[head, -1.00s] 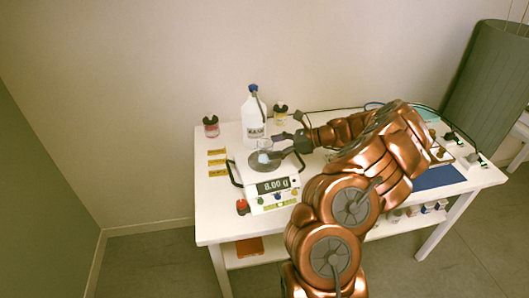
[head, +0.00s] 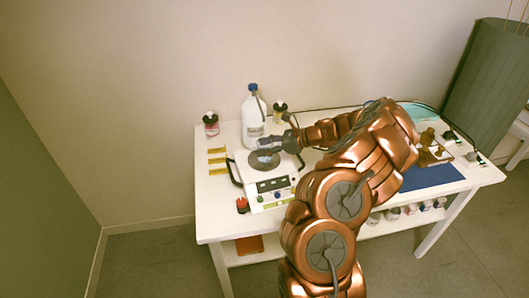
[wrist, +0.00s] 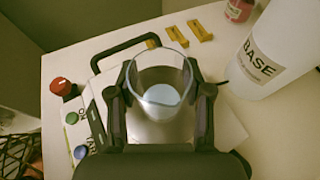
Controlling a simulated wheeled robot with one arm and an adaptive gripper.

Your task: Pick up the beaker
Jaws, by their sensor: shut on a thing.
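The clear glass beaker (wrist: 162,92) with pale contents stands between my fingers in the wrist view. My gripper (wrist: 162,78) is shut on it, one dark finger at each side. In the head view my gripper (head: 268,144) is over the back of the scale, and its fingers largely hide the beaker. The scale's round grey pan (head: 264,163) shows bare below the gripper. The beaker appears raised off the pan, but the height of the gap is hard to tell. The scale's display (head: 271,185) shows no readable number.
A white bottle marked BASE (head: 253,120) stands close behind my gripper; it also shows in the wrist view (wrist: 268,58). A pink jar (head: 211,126) and yellow labels (head: 217,161) are at the left. A red button (head: 242,204) is at the front left.

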